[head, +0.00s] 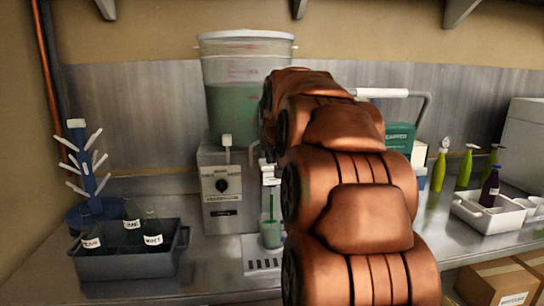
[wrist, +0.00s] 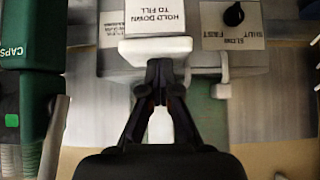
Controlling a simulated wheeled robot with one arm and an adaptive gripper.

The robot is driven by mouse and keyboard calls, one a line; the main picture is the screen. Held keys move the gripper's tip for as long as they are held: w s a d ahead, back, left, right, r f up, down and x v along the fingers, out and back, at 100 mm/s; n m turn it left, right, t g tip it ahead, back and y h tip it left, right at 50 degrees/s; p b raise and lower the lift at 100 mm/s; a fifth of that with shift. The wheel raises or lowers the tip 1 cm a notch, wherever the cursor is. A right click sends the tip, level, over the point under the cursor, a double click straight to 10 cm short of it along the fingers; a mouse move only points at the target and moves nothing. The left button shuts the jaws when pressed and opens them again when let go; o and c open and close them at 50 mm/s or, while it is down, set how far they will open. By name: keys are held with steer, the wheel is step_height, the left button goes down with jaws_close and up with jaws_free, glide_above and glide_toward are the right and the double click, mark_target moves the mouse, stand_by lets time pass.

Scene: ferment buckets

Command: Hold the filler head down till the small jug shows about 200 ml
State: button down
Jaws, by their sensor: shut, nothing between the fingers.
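The small clear jug (head: 270,236) stands under the filler at the front of the steel counter, with green liquid showing in it. A thin green line shows above it, perhaps a stream or tube. I cannot read its marks. The filler's white head (wrist: 155,48) shows in the wrist view below a label reading "HOLD DOWN TO FILL" (wrist: 155,17). My gripper (wrist: 164,68) is shut and empty, its fingertips at the white head's edge; I cannot tell whether they press it. In the head view my arm hides the gripper.
A large bucket (head: 247,103) of green liquid stands behind the grey filler box (head: 222,188). A dark crate (head: 125,262) of bottles and a blue bottle tree (head: 84,165) are left. Green bottles (head: 465,168) and a white tray (head: 488,214) are right. Cardboard boxes (head: 495,286) sit lower right.

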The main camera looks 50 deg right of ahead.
steer(key=shift+s+a+f, duration=0.1)
steer(key=shift+a+f, duration=0.05)
steer(key=shift+f, duration=1)
step_height(320, 180, up, 6)
steer(key=shift+f+p, duration=0.1)
steer(key=shift+p, duration=0.55)
steer(key=b+v, duration=0.1)
steer(key=v, duration=0.9)
steer(key=shift+r, duration=0.25)
